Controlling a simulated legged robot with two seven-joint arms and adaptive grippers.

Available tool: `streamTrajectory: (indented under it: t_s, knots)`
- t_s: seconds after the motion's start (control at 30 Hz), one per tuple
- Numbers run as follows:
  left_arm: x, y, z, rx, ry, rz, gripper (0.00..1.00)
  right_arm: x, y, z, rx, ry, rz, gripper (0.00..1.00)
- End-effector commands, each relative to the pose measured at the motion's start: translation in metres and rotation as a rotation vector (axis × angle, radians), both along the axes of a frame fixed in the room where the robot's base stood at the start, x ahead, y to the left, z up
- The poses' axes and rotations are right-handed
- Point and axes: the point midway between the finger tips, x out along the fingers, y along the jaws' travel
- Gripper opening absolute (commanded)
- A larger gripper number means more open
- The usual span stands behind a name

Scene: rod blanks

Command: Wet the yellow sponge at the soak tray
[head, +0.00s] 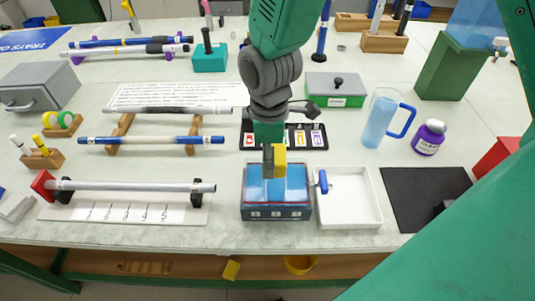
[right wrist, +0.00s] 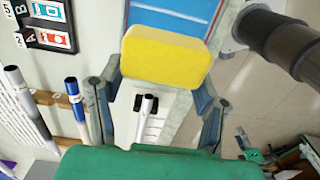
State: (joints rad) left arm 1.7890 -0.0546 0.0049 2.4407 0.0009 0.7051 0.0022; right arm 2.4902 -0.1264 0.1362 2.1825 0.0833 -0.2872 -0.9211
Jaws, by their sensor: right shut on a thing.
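The yellow sponge (head: 281,155) is held in my right gripper (head: 272,158), which points down over the back part of the blue soak tray (head: 248,211). The right wrist view shows the sponge (right wrist: 165,57) between the two grey fingers of the right gripper (right wrist: 160,72). The tray's blue inside (right wrist: 172,18) shows beyond the sponge there. The sponge's height above the tray is hard to tell, and I cannot tell whether it touches the blue surface. My left gripper is in neither view.
A water jug (head: 379,122) and a purple jar (head: 429,138) stand further right. Racked rods (head: 150,140) lie left. The table's front edge is close.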

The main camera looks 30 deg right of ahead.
Motion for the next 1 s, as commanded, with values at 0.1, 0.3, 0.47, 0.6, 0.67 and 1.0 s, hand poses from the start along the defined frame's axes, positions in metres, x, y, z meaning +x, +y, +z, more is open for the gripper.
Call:
streamTrajectory:
  t_s: [0.1,0.3,0.47,0.6,0.67,1.0]
  knots:
    - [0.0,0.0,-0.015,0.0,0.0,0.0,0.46,-0.001,0.0,-0.013,-0.001,0.0,0.001,0.35]
    - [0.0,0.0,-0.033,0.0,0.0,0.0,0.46,-0.001,0.0,-0.029,-0.001,-0.001,0.0,0.35]
    - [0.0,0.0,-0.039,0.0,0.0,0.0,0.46,-0.001,0.0,-0.041,0.0,0.001,0.0,0.35]
    - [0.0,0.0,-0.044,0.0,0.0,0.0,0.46,-0.001,0.0,-0.053,0.001,0.001,0.0,0.35]
    - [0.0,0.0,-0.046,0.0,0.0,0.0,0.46,-0.001,0.0,-0.058,0.0,0.0,0.0,0.35]
    - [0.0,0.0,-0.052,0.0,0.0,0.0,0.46,0.0,0.0,-0.074,0.0,-0.001,0.0,0.35]
